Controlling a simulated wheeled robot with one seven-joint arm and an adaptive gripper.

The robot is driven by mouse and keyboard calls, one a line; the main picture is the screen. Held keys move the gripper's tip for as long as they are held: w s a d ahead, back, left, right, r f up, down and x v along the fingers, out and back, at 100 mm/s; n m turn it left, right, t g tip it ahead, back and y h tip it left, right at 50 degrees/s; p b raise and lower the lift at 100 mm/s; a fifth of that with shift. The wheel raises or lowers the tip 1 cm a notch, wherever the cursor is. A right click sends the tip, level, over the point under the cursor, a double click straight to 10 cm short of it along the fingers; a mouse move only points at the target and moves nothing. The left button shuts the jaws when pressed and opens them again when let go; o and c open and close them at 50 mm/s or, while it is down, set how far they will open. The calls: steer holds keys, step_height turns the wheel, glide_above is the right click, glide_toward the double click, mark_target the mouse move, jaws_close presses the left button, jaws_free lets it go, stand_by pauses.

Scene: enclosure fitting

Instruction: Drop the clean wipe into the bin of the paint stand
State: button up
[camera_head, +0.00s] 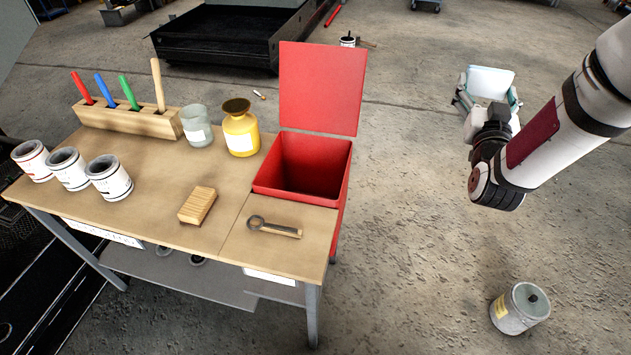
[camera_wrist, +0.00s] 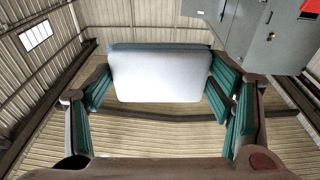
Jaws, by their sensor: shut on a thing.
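A white wipe (camera_head: 491,80) is held between the fingers of my gripper (camera_head: 487,98), out to the right of the table. In the wrist view the wipe (camera_wrist: 158,77) is a flat pale pad with a bluish edge, between the teal finger pads of my gripper (camera_wrist: 160,92). My gripper is shut on it. The red bin (camera_head: 343,178) stands at the right end of the paint stand (camera_head: 150,165). Its lid (camera_head: 322,88) is up and its mouth is open, with a dark inside. My gripper is well to the right of the bin, apart from it.
The stand holds a brush block (camera_head: 128,121), a glass jar (camera_head: 196,127), a yellow bottle (camera_head: 241,131), three cans (camera_head: 110,178), a wooden block (camera_head: 198,205) and a ringed tool (camera_head: 275,228). Clear space lies between my gripper and the bin.

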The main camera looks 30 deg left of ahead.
steer(key=s+a+f+n+g+y+b, duration=0.1)
steer(key=s+a+f+n+y+b, duration=0.3)
steer(key=a, duration=0.8)
steer(key=s+a+f+m+g+y+b, duration=0.1)
steer(key=s+a+g+b, duration=0.15)
steer(key=a+b, duration=0.6)
steer(key=s+a+f+n+y+b, duration=0.2)
steer(key=s+a+y, duration=0.1)
steer(key=a, duration=1.1)
step_height(320, 180, down, 6)
steer(key=b, duration=0.1)
steer(key=shift+s+f+b, duration=0.15)
steer(key=shift+b, duration=0.15)
steer(key=shift+a, duration=0.1)
steer(key=o, duration=1.3)
steer(key=shift+c, duration=0.2)
steer(key=shift+o, duration=0.2)
steer(key=shift+s, duration=0.1)
steer(key=v, duration=1.2)
